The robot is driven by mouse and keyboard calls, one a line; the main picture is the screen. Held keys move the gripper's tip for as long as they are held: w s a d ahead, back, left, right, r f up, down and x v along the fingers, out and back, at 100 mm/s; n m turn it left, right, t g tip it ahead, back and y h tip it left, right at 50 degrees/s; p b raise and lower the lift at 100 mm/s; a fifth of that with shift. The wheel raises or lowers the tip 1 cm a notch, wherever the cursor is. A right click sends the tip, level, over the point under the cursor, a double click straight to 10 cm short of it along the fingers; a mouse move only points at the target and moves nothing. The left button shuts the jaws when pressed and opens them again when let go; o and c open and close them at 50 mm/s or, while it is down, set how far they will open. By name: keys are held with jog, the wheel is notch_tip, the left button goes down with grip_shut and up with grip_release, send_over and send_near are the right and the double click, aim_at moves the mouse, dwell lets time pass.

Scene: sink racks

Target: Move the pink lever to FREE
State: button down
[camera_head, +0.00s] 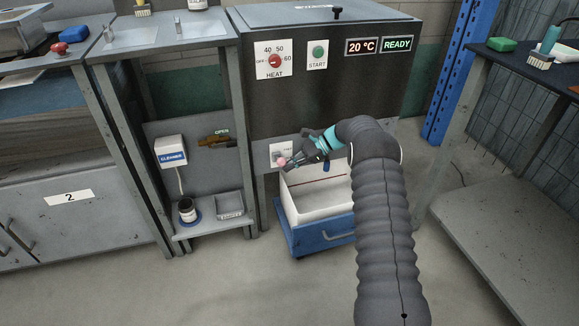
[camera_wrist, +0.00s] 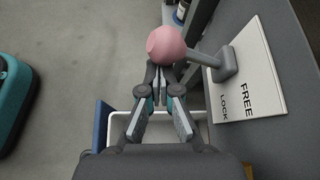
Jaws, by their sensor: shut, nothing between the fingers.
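The pink lever's ball knob (camera_wrist: 166,45) is on a grey arm from a pivot on a white plate (camera_wrist: 262,75) marked FREE and LOCK. I cannot tell for sure which word the lever stands at. In the head view the pink knob (camera_head: 282,161) shows low on the dark machine's front, by its plate (camera_head: 280,148). My gripper (camera_head: 290,163) is at the knob. In the wrist view my gripper (camera_wrist: 159,75) has its fingertips together just below the knob, very close or touching, with nothing between them.
A white bin (camera_head: 312,214) in a blue tray (camera_head: 325,236) stands below the plate. The machine (camera_head: 330,85) above has a red heat dial (camera_head: 275,61), a green start button (camera_head: 318,53) and displays reading 20 °C and READY. A shelf with a dark jar (camera_head: 187,210) stands left.

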jog(key=shift+r, duration=0.15)
jog(key=w+p+v, duration=0.2)
jog(key=v, duration=0.7)
jog(key=s+r+n+t+h, duration=0.1)
jog(key=s+r+n+h, duration=0.35)
jog(key=r, duration=0.95)
jog(key=s+a+r+n+t+h, duration=0.1)
jog(key=s+r, duration=0.4)
jog(key=s, duration=0.2)
jog(key=s+r+n+t+h, duration=0.1)
jog(key=s+r, duration=0.4)
jog(key=s, duration=0.3)
jog(key=s+d+f+n+t+h, duration=0.1)
jog(key=s+n, duration=0.3)
jog(key=s, duration=1)
jog(key=s+d+f+n+t+h, duration=0.1)
jog(key=s+d+n+t+h, duration=0.1)
jog(key=s, duration=1.3)
jog(key=shift+s+n+t+h, duration=0.3)
jog(key=shift+n+t+h, duration=0.4)
jog(key=shift+n+h, duration=0.4)
